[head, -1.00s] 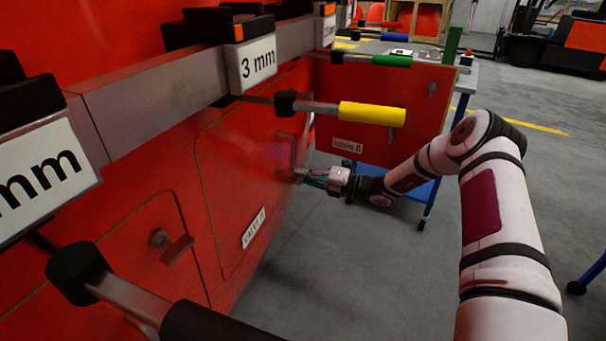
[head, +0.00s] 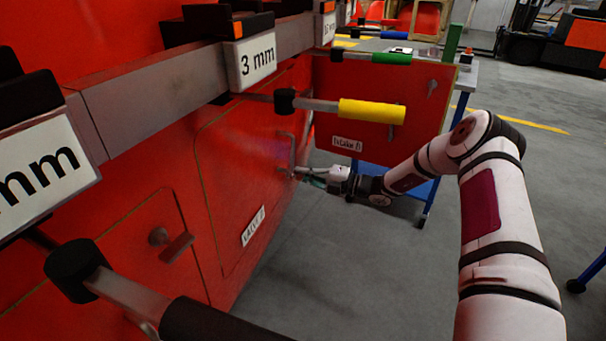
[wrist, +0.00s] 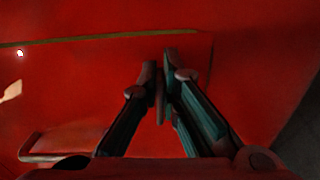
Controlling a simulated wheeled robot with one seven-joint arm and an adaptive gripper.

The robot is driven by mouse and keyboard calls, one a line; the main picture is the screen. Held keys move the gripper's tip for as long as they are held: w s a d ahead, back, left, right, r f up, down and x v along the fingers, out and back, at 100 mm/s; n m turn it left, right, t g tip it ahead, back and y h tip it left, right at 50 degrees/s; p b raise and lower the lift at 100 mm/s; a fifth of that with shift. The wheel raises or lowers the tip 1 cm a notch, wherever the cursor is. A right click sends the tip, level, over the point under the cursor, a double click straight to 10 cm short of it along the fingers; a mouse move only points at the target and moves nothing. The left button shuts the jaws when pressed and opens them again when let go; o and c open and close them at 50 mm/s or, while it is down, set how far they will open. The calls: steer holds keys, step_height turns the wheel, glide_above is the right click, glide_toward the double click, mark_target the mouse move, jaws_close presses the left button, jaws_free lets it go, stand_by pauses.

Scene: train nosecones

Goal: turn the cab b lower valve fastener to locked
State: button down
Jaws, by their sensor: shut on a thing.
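The red valve B panel (head: 225,190), outlined by a thin line, fills the middle of the head view. It carries a white label (head: 253,226) and a bent handle (head: 292,148). My gripper (head: 296,172) is at the panel's right side, near the lower end of that handle. In the wrist view my gripper (wrist: 161,85) has its fingers nearly together on a thin upright tab, the fastener (wrist: 161,98), in front of the red surface. The fingers hide most of the fastener, so its exact angle is hard to tell.
A tool rail with a 3 mm sign (head: 250,62) and a yellow-handled tool (head: 371,113) juts out above. Another fastener (head: 177,247) is at lower left. Grey floor is clear below.

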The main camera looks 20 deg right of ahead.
steer(key=c, duration=1.8)
jaws_free()
steer(key=v, duration=1.2)
steer(key=shift+d, duration=0.1)
